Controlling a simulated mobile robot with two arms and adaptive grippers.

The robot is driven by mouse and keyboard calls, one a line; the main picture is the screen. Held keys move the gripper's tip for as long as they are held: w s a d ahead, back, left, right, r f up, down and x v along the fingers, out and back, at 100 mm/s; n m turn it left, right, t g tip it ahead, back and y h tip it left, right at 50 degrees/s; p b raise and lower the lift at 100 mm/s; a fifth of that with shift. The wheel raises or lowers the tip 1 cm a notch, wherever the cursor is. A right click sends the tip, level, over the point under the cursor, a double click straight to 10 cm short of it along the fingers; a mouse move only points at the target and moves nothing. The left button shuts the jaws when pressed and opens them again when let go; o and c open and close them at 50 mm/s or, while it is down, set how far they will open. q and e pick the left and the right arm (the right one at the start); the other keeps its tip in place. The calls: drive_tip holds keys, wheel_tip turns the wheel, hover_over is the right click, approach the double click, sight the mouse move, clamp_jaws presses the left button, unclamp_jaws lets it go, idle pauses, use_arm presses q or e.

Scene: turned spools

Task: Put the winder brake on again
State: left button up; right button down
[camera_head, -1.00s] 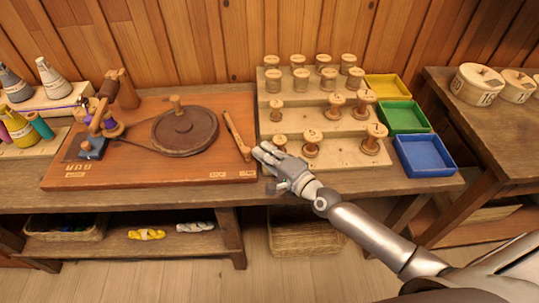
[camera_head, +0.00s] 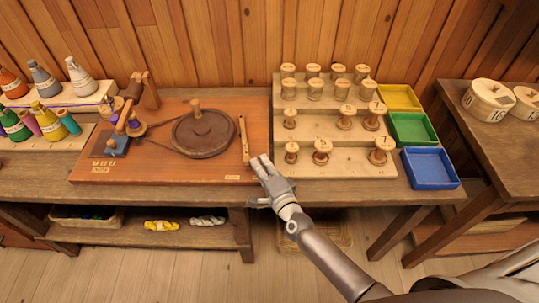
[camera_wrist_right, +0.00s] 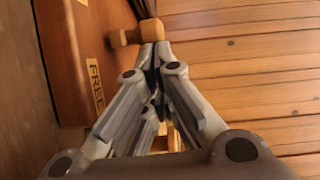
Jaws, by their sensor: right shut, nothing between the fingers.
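The winder brake looks to be the wooden lever (camera_head: 244,138) at the right end of the orange-brown winder board (camera_head: 170,172). It points nearly straight toward the front edge. My right gripper (camera_head: 258,162) is shut and empty, just right of the lever's front end, touching or almost touching it. In the right wrist view, a wooden knob (camera_wrist_right: 135,33) shows at the shut fingertips (camera_wrist_right: 155,50), and a label reading FREE (camera_wrist_right: 95,85) lies on the board. A small pale label (camera_head: 232,177) sits at the board's front; its text is unreadable. My left gripper is not in view.
The dark winder wheel (camera_head: 204,134) with a peg stands left of the lever. A stepped spool rack (camera_head: 340,158) with several spools is close on the right, then yellow, green and blue trays (camera_head: 430,168).

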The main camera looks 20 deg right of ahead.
sight(247, 162)
drive_tip(key=a, duration=0.3)
drive_tip(key=shift+a+m+h, duration=0.3)
drive_tip(key=shift+m+h, duration=0.1)
drive_tip(key=shift+w+a, duration=0.1)
drive_tip(key=shift+a, duration=0.45)
drive_tip(key=shift+f, duration=0.1)
